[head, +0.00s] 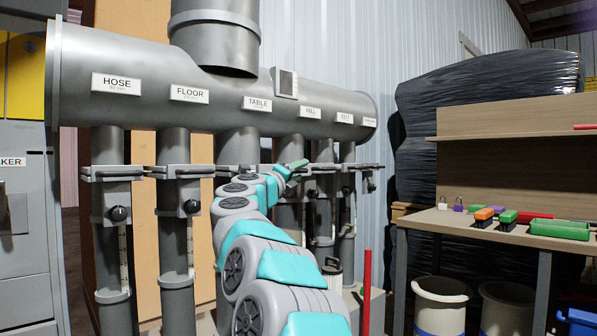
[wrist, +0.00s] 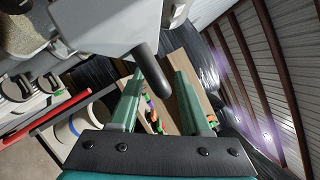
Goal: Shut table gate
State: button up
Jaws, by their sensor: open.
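The TABLE label (head: 257,104) is on the big grey duct, above the table branch pipe (head: 238,146). My arm covers most of that branch below its top, so the table gate's plate and its position are hidden in the head view. My gripper (head: 296,168) is just right of that branch, at gate height. In the wrist view my gripper (wrist: 160,78) is open, with its two green fingers apart. A dark round-ended peg (wrist: 150,66) on a grey block (wrist: 115,25) shows between the fingers. I cannot tell whether it touches them.
The hose gate (head: 110,173) and floor gate (head: 180,171) stand at the left, with more branches close to my gripper at right. A red post (head: 367,290) stands lower right. A workbench (head: 420,218) with coloured items and bins (head: 440,305) are at far right.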

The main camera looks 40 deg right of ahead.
jog(key=shift+r, duration=0.1)
grip_shut()
dwell(0.3)
dwell(1.1)
